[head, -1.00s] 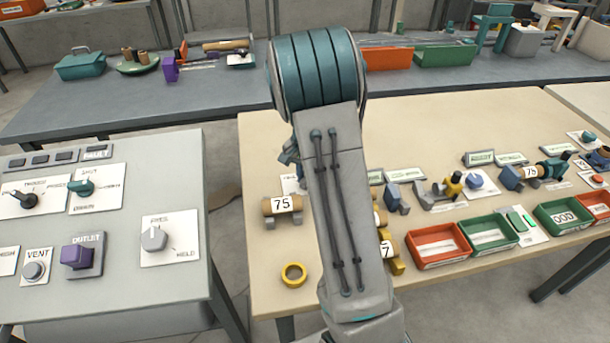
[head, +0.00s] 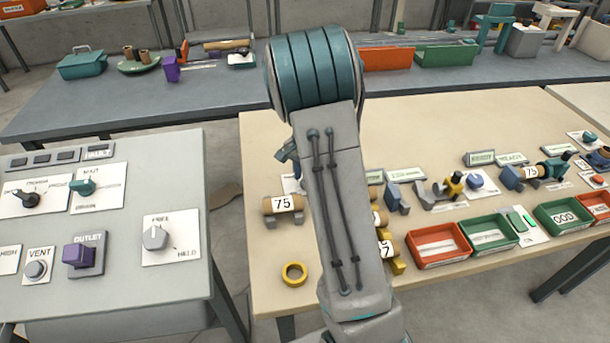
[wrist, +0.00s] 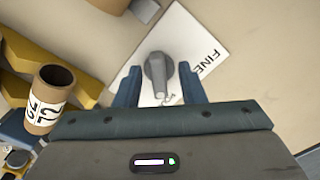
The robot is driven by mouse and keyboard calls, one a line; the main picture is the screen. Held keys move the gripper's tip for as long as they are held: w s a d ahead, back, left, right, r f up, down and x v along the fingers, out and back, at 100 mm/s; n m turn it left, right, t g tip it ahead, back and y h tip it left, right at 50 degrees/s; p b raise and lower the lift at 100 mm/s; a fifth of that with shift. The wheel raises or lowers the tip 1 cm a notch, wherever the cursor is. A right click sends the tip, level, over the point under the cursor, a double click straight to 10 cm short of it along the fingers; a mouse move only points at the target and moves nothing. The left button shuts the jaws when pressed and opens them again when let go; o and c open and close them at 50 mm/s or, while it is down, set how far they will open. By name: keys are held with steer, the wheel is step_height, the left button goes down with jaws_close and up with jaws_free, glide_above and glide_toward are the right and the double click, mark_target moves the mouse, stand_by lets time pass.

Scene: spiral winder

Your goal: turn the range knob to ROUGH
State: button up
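The range knob (wrist: 157,71) is a grey round knob with a raised bar handle on a white plate (wrist: 198,42). The plate reads FINE at the right in the wrist view. Other lettering below the knob is mostly covered, and I cannot read ROUGH. The bar lies nearly upright in that view. My gripper (wrist: 158,69) is open, with one blue finger on each side of the knob and a visible gap to both. In the head view my arm hides the knob; a bit of white plate (head: 291,184) shows beside it.
A brown spool (wrist: 48,98) and yellow cradles (wrist: 52,65) are close to the left finger in the wrist view. In the head view, a spool marked 75 (head: 283,204) and a yellow ring (head: 294,273) lie near my arm on the beige table (head: 420,130).

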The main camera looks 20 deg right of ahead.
step_height(320, 180, up, 14)
stand_by(0.6)
steer(key=shift+f, duration=0.15)
steer(key=s+a+n+t, duration=0.1)
steer(key=s+a+n, duration=0.2)
steer(key=s, duration=0.5)
steer(key=s+a+r+n+t, duration=0.1)
steer(key=s+a+n, duration=0.3)
steer(key=s, duration=0.4)
steer(key=s+a+n, duration=0.3)
steer(key=s+n, duration=0.1)
steer(key=s, duration=0.4)
steer(key=shift+s+a+r+t, duration=0.2)
steer(key=shift+a+r+t, duration=0.1)
steer(key=shift+r+t, duration=0.1)
